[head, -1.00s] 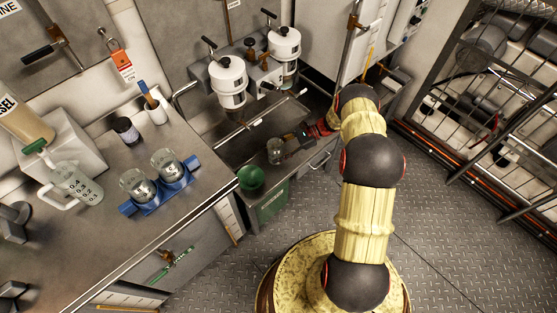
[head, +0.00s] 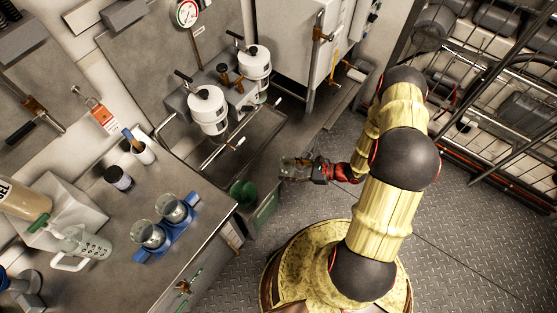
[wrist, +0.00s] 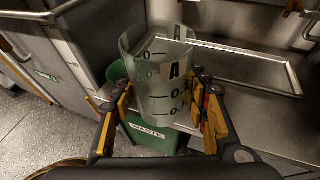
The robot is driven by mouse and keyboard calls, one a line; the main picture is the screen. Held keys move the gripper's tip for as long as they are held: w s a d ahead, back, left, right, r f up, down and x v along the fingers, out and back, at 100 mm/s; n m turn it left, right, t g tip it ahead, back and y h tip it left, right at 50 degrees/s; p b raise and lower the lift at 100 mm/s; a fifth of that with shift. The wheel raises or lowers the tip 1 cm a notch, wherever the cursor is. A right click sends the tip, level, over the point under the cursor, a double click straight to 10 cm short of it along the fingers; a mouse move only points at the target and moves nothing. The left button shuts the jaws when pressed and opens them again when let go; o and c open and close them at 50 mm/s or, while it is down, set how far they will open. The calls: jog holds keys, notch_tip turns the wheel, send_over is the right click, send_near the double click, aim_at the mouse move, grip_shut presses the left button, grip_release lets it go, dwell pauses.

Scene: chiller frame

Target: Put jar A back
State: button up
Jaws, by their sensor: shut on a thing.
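Jar A is a clear jar with dark markings and a letter A; it shows in the wrist view (wrist: 163,85) and, small, in the head view (head: 290,164). My gripper (head: 300,170) is shut on it, with a finger on each side of the jar in the wrist view (wrist: 163,98). The jar is held in the air near the green waste bin and the sink front. A blue rack (head: 191,226) on the left bench carries two similar clear jars (head: 150,235) (head: 171,208). Their letters are too small to read.
The green waste bin (wrist: 150,140) stands below the jar, against the bench end. Two white canisters (head: 207,108) (head: 254,68) are mounted behind the sink (head: 245,140). Floor is clear right of the bin.

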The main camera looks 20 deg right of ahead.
jog(key=w+f+b, duration=0.1)
jog(key=w+f, duration=0.2)
jog(key=w, duration=0.1)
jog(key=w+f+b, duration=0.2)
jog(key=w+f, duration=0.1)
jog(key=w, duration=0.1)
jog(key=w+a+f+b, duration=0.1)
jog(key=w+f+b, duration=0.1)
jog(key=w+f, duration=0.1)
jog(key=shift+w, duration=0.9)
jog(key=shift+w+f+b, duration=0.2)
jog(key=shift+f+b, duration=0.3)
jog(key=shift+f, duration=0.45)
jog(key=shift+w+f+b, duration=0.2)
jog(key=shift+f+b, duration=0.25)
jog(key=shift+f, duration=0.5)
jog(key=shift+f, duration=0.2)
jog(key=o, duration=1.4)
jog(key=shift+o, duration=0.2)
jog(key=shift+r, duration=0.1)
